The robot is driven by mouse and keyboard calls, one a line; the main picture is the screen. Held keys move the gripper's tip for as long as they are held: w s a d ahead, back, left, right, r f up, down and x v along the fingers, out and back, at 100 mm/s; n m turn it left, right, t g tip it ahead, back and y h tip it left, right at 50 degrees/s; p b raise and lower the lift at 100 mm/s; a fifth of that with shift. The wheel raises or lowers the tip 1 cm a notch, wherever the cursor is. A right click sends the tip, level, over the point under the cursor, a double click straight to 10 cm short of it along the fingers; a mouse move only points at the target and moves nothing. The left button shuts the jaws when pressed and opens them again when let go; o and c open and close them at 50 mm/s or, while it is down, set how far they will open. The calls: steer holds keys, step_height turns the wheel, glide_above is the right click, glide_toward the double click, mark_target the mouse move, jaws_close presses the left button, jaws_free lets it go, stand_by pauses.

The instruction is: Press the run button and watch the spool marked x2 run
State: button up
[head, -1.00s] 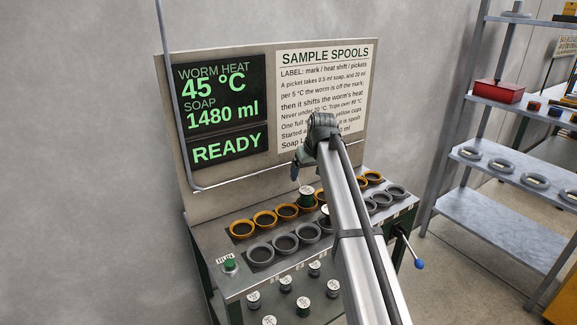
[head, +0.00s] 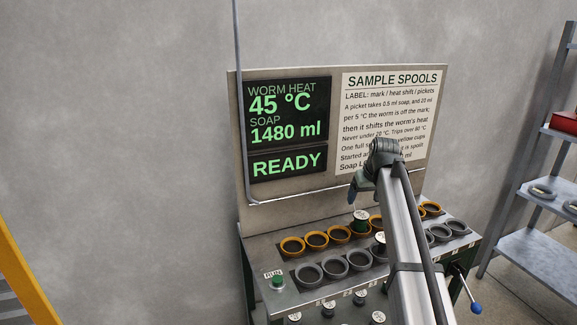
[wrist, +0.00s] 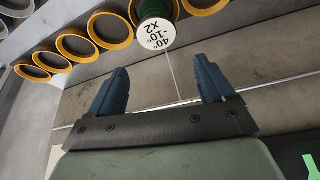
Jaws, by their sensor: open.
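The green run button (head: 277,281) sits under a RUN label at the machine's front left corner. A green spool (head: 361,218) sits in the row of yellow cups; in the wrist view its white end (wrist: 155,34) reads 40°, -10°, X2. My gripper (head: 359,196) is just above that spool in the head view, far from the button. In the wrist view my gripper (wrist: 160,82) is open, with nothing between its fingers. A thin strand runs from the spool down between them. The display (head: 287,130) reads worm heat 45 °C, soap 1480 ml, READY.
A second spool (head: 380,241) stands by the grey cups, partly hidden by my arm. Several empty yellow cups (head: 316,239) and grey cups (head: 309,273) line the top. More spools sit on a lower shelf. A blue-knobbed lever (head: 476,308) sticks out at right. Shelving (head: 535,190) stands beyond.

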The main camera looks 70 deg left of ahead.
jaws_close()
stand_by(0.6)
stand_by(0.8)
